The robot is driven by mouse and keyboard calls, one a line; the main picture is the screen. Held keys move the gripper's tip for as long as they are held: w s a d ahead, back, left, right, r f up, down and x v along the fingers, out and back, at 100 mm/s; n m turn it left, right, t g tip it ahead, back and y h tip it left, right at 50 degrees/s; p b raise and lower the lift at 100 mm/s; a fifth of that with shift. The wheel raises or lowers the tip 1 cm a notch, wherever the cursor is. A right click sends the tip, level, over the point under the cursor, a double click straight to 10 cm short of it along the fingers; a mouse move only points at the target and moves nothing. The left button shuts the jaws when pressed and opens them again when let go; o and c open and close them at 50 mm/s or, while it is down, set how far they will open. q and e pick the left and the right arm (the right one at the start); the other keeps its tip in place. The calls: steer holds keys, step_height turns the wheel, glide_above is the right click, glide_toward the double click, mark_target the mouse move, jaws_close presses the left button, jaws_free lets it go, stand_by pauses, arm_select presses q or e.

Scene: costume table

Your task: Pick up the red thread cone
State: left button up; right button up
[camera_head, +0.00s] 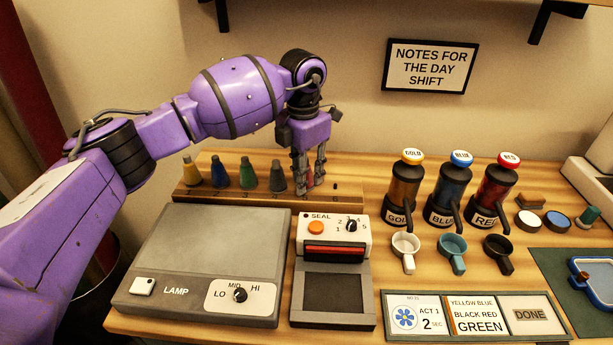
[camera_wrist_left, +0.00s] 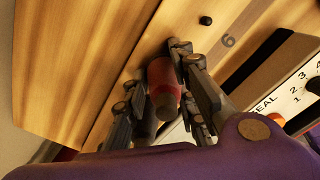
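The red thread cone (camera_head: 310,177) stands at the right end of the row of cones on the wooden rack. My left gripper (camera_head: 309,172) points down over it, with a finger on each side. In the left wrist view the red cone (camera_wrist_left: 163,78) sits between the two fingers of the left gripper (camera_wrist_left: 158,72). The right-hand finger is very close to the cone, and a small gap shows on the other side. The fingers look open around the cone. They partly hide it in the head view. My right gripper is not in view.
The lamp box (camera_head: 210,250) and seal machine (camera_head: 333,240) are in front. Gold, blue and red dispensers (camera_head: 497,190) stand right.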

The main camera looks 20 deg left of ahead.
arm_select(q)
jaws_close()
steer(key=shift+r, duration=0.1)
